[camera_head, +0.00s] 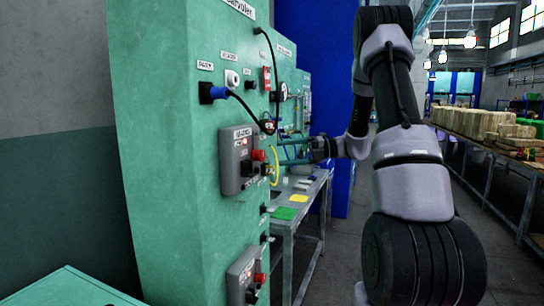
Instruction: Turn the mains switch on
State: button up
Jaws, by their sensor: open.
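A green machine cabinet (165,150) stands at the left with its control face seen at a steep angle. A grey switch box (237,178) with a small label plate, a lit red spot and a red knob (258,155) is mounted on it. I cannot read the label surely, so I cannot tell whether this is the mains switch or which way it is set. My gripper (283,152) is beyond the box, pointing left towards the panels. Its two fingers are spread apart, with nothing seen between them. Contact with any panel cannot be told.
A second grey box (240,278) with a red knob sits lower on the cabinet. A blue plug (218,92) and black cable stick out above. A metal workbench (305,205) with cards lies beyond. Open floor runs right, towards a table of stacked blocks (475,120).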

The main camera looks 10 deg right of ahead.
jog(key=shift+v, duration=1.9)
jog(key=s+a+r+n+g+h, duration=0.2)
jog(key=s+a+r+n+h, duration=0.15)
jog(key=s+n, duration=0.4)
jog(key=s+a+r+n+g+h, duration=0.25)
jog(key=s+a+n, duration=0.25)
jog(key=s+n, duration=0.25)
jog(key=s+d+r+n+t+h, duration=0.3)
jog(key=s+n+t+h, duration=0.4)
jog(key=s+n, duration=0.5)
jog(key=shift+s+r+n+h, duration=0.2)
jog(key=shift+n+h, duration=0.4)
jog(key=shift+n, duration=1.7)
jog(key=shift+d, duration=0.1)
